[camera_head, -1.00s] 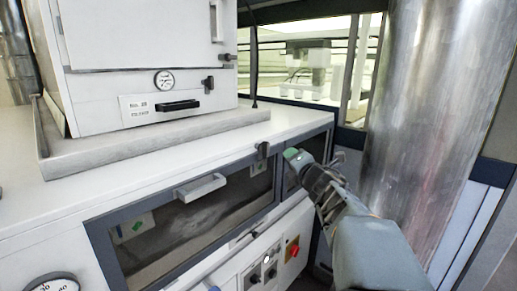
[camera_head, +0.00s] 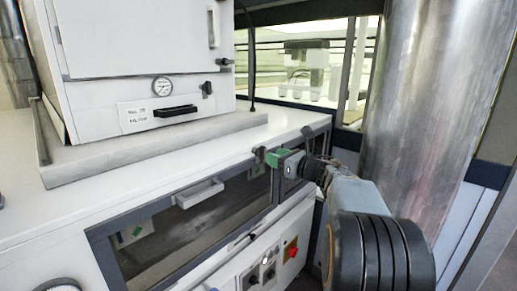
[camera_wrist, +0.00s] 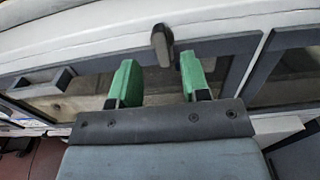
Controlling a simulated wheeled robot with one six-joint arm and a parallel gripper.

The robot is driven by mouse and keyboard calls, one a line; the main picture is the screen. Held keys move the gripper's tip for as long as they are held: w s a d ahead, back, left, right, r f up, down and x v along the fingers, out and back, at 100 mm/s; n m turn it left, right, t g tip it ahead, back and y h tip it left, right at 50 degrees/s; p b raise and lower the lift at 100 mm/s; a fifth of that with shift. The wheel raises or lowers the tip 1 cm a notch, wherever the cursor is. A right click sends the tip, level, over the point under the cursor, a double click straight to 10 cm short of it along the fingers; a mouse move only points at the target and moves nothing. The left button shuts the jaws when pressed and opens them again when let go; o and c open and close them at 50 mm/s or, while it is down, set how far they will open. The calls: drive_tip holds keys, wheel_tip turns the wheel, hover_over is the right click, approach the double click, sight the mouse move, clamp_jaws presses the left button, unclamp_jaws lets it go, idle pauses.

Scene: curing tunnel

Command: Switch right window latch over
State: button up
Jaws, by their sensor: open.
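The right window latch is a small dark lever (camera_wrist: 162,45) on the top frame of the front window, hanging down in the wrist view. In the head view the latch (camera_head: 258,155) sits at the top edge of the frame, just left of my gripper's tip. My gripper (camera_wrist: 157,80) is open, with two green fingers. The latch lies between the finger lines but beyond the fingertips, apart from them. In the head view my gripper (camera_head: 276,157) is close to the latch, and its far finger is partly hidden.
The window (camera_head: 215,215) has a light bar handle (camera_head: 199,192). Below it is a panel with knobs and a red switch (camera_head: 291,247). A white oven (camera_head: 140,60) stands on the worktop. A large metal cylinder (camera_head: 425,90) stands at the right.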

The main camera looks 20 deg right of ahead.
sight(263, 152)
drive_tip(key=p+x, duration=0.1)
drive_tip(key=x, duration=0.4)
drive_tip(key=shift+w+a, duration=0.2)
drive_tip(key=shift+w, duration=0.15)
drive_tip(key=shift+f, duration=0.1)
drive_tip(key=c, duration=0.8)
